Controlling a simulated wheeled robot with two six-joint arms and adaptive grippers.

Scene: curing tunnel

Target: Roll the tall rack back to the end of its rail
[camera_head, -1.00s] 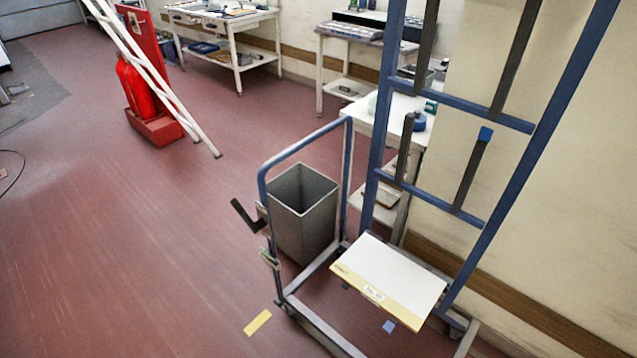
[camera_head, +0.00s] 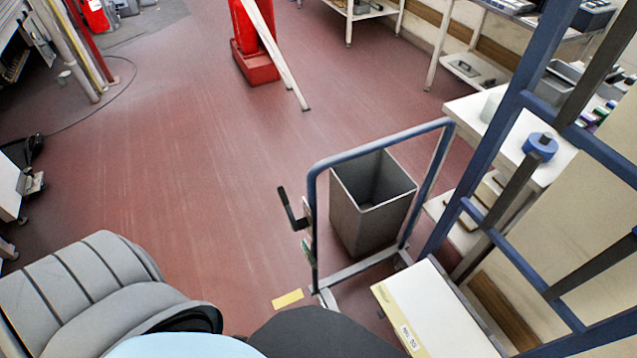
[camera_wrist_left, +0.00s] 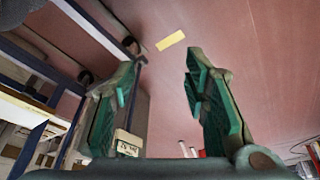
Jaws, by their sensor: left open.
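The tall rack (camera_head: 482,175) is a blue tubular frame at the right of the head view, cut off by the picture edges. A lower blue hoop handle (camera_head: 380,137) with a black crank lever stands at its near left side. A cream-edged white board (camera_head: 440,318) lies low in the frame. In the left wrist view, part of the blue frame (camera_wrist_left: 92,28) and its casters show at upper left. My left gripper (camera_wrist_left: 163,65) is open and empty, with the frame left of its fingers. I cannot make out the rail. My right gripper is not in view.
A grey bin (camera_head: 365,228) stands behind the hoop handle. A white table (camera_head: 500,135) is behind the rack. A red stand (camera_head: 254,65) and leaning white poles are farther back. A yellow floor mark (camera_head: 287,299) lies near the frame. Red floor at centre left is clear.

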